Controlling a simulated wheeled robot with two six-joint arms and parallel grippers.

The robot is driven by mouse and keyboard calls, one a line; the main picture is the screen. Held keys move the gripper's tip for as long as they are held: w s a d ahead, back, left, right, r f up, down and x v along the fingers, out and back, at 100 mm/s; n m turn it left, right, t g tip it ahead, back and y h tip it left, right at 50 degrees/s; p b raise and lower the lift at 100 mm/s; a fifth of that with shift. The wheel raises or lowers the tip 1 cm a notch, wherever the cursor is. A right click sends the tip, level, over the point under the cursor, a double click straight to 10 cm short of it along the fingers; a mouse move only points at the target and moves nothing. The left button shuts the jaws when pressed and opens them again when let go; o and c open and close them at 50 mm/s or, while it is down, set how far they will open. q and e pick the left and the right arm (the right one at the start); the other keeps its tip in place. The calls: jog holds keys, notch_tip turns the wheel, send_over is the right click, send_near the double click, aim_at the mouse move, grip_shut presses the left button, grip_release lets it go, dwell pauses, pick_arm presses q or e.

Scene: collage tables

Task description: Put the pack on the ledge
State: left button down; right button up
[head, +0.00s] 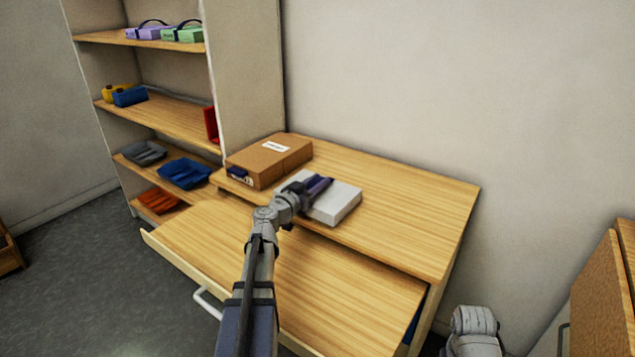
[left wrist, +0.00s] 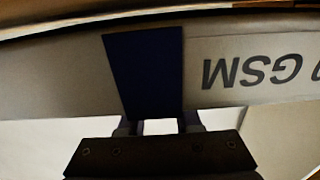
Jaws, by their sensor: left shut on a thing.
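The white pack (head: 338,204) is at the front part of the upper wooden top (head: 400,215), close to its front edge. My left gripper (head: 314,187) is shut on the pack and covers part of its upper face. In the left wrist view the pack (left wrist: 225,95) fills the width, with a dark blue band and upside-down "GSM" lettering. My left gripper (left wrist: 158,126) shows there against the pack. I cannot tell whether the pack touches the top. My right gripper is not in view.
A brown box (head: 268,160) with a white label stands just left of the pack. A lower wooden surface (head: 290,270) with a handle juts out in front. Shelves (head: 165,118) with trays and cases stand at the left. The top's right part is clear.

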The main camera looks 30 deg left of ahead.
pick_arm(q)
jog(key=shift+f, duration=0.1)
jog(key=shift+f, duration=0.15)
jog(key=c, duration=1.1)
grip_release()
jog(key=shift+f, duration=0.1)
jog(key=o, duration=0.5)
